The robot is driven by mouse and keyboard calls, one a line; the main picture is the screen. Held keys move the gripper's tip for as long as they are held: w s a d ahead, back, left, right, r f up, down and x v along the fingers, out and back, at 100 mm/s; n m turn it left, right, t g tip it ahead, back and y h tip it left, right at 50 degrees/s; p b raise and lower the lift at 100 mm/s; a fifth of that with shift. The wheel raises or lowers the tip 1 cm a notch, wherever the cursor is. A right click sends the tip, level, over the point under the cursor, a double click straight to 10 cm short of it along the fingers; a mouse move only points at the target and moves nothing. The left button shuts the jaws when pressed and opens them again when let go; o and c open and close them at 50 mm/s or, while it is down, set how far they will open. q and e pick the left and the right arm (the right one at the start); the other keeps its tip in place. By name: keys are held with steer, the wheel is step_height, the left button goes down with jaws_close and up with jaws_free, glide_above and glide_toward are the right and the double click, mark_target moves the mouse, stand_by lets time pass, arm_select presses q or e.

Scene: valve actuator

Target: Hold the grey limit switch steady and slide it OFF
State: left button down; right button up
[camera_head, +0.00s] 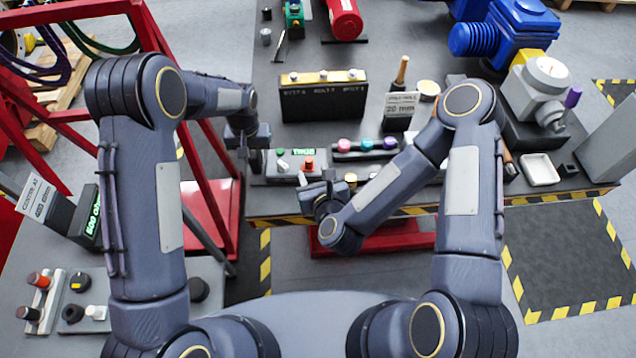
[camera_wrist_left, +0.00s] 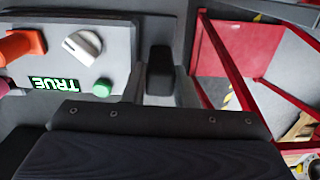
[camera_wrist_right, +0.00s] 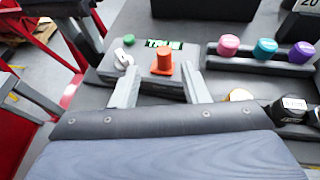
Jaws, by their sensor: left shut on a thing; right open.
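The grey limit switch (camera_head: 284,178) is a flat grey box on the near edge of the bench. It has an orange-red slider (camera_wrist_right: 163,63), a white knob (camera_wrist_left: 83,43), a green button (camera_wrist_left: 102,88) and a green display reading TRUE (camera_wrist_left: 54,84). My left gripper (camera_head: 251,153) is shut on the switch's left end; its far grip is partly hidden. My right gripper (camera_wrist_right: 160,88) is open in front of the switch. In the right wrist view its fingers stand either side of the slider's line, with the slider beyond and between the tips.
A rack with pink, blue and purple knobs (camera_wrist_right: 265,58) stands right of the switch. A black bolt box (camera_head: 323,100) stands behind. A red frame (camera_head: 215,150) is close on the left. A white tray (camera_head: 540,169) lies at the right.

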arm_select(q)
steer(key=shift+s+f, duration=0.25)
steer(key=shift+f, duration=0.05)
arm_select(e)
steer(key=shift+v, duration=2.25)
arm_select(q)
steer(key=c, duration=1.6)
jaws_free()
steer(key=o, duration=0.5)
steer(key=shift+w+r, duration=0.1)
steer(key=shift+w, duration=0.1)
steer(key=shift+r, duration=0.2)
